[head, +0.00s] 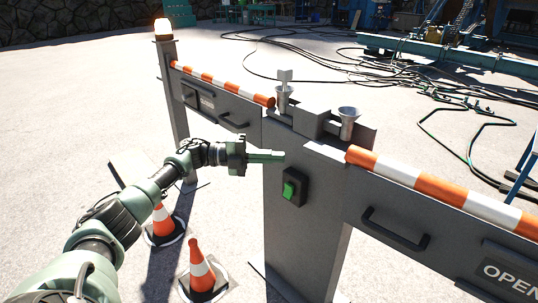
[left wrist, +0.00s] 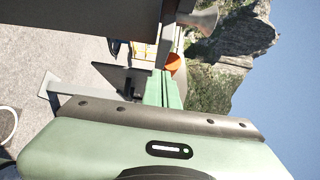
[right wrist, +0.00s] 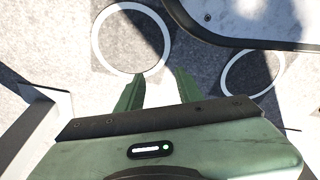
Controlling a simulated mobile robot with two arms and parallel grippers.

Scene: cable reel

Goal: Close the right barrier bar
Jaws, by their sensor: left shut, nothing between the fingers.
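The right barrier bar (head: 440,188) is striped orange and white. It lies along the top of a grey panel (head: 450,230) with a dark handle (head: 394,229) and a sign (head: 511,279) reading "OPEN". The grey central post (head: 307,240) carries a black box with a green button (head: 290,190). My left gripper (head: 284,156) is shut and empty; its tips are at the post in the picture, just above the button box. Whether they touch is unclear. Its closed fingers also show in the left wrist view (left wrist: 165,90). My right gripper (right wrist: 160,75) is open and empty above the ground.
The left barrier bar (head: 220,83) runs to a post with an orange lamp (head: 162,28). Two funnel-shaped cups (head: 348,123) stand atop the central post. Traffic cones (head: 201,270) stand below my left arm. Cables (head: 390,85) lie on the ground behind.

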